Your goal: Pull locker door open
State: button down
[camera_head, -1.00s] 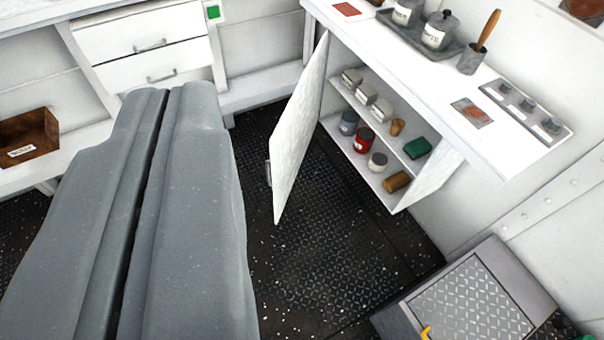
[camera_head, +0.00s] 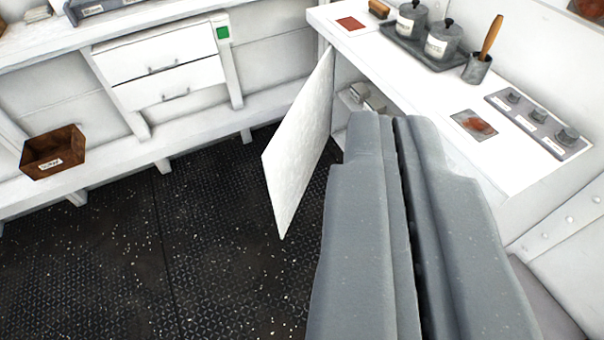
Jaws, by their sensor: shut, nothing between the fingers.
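The white locker door (camera_head: 300,150) stands swung out from the locker under the right counter, at a wide angle. Its handle does not show now. My gripper (camera_head: 386,118) is shut and empty, its grey fingers side by side with a thin dark gap. It is to the right of the door in the picture and covers most of the locker's opening. A small part of the locker's inside (camera_head: 345,78) shows between door and gripper, with a pale item or two on a shelf. Whether my gripper touches the door I cannot tell.
The right counter (camera_head: 420,70) carries a tray of lidded pots (camera_head: 425,45), a tool cup (camera_head: 477,68) and a knob panel (camera_head: 538,125). Dark floor (camera_head: 170,250) left of the door is clear.

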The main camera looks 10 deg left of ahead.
aim_at(289, 160)
jog(key=z, duration=0.05)
jog(key=i, duration=1)
jog(key=u, duration=0.05)
